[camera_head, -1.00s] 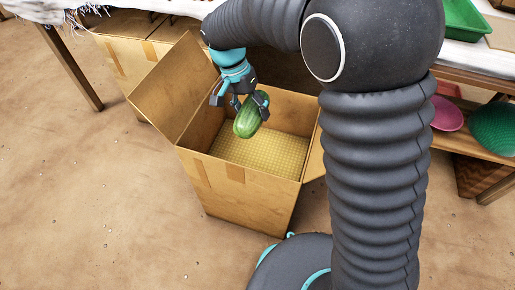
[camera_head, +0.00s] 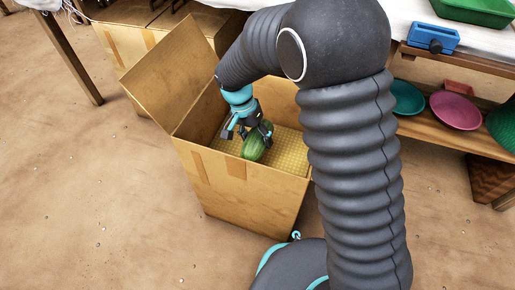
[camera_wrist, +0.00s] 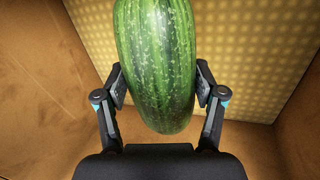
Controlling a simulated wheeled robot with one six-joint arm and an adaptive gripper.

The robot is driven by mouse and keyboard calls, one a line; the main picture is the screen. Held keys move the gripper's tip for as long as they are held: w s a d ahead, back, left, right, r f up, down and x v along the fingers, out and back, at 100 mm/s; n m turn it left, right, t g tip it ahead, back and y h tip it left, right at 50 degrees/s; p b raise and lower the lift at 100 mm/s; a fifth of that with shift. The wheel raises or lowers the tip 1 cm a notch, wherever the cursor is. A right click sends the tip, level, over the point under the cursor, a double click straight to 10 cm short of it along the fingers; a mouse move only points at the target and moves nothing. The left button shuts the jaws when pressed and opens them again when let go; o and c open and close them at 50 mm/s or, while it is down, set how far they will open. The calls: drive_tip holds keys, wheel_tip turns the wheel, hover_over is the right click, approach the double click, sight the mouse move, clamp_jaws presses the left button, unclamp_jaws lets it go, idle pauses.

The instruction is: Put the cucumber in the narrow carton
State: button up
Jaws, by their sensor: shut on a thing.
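The green striped cucumber (camera_head: 256,143) is held by my gripper (camera_head: 249,133), inside the open top of the tall cardboard carton (camera_head: 235,190). In the wrist view, the cucumber (camera_wrist: 157,60) lies between the two fingers of my gripper (camera_wrist: 160,88), which touch its sides. The carton's floor (camera_wrist: 230,50) shows beyond it as a yellow dotted surface. Its brown walls (camera_wrist: 40,80) stand on both sides. I cannot tell whether the cucumber touches the floor.
A carton flap (camera_head: 172,75) stands up at the left. Another cardboard box (camera_head: 130,45) is behind, under the table. At right, a shelf holds a pink plate (camera_head: 455,110) and a teal plate (camera_head: 405,97). A blue box (camera_head: 432,38) and a green tray (camera_head: 475,10) are above. The ground at left is clear.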

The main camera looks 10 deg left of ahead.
drive_tip(key=shift+f+b, duration=0.3)
drive_tip(key=shift+f, duration=1.7)
drive_tip(key=shift+f, duration=0.15)
drive_tip(key=o, duration=1.5)
drive_tip(key=p+v, duration=0.2)
drive_tip(key=v, duration=1)
drive_tip(key=shift+r, duration=0.2)
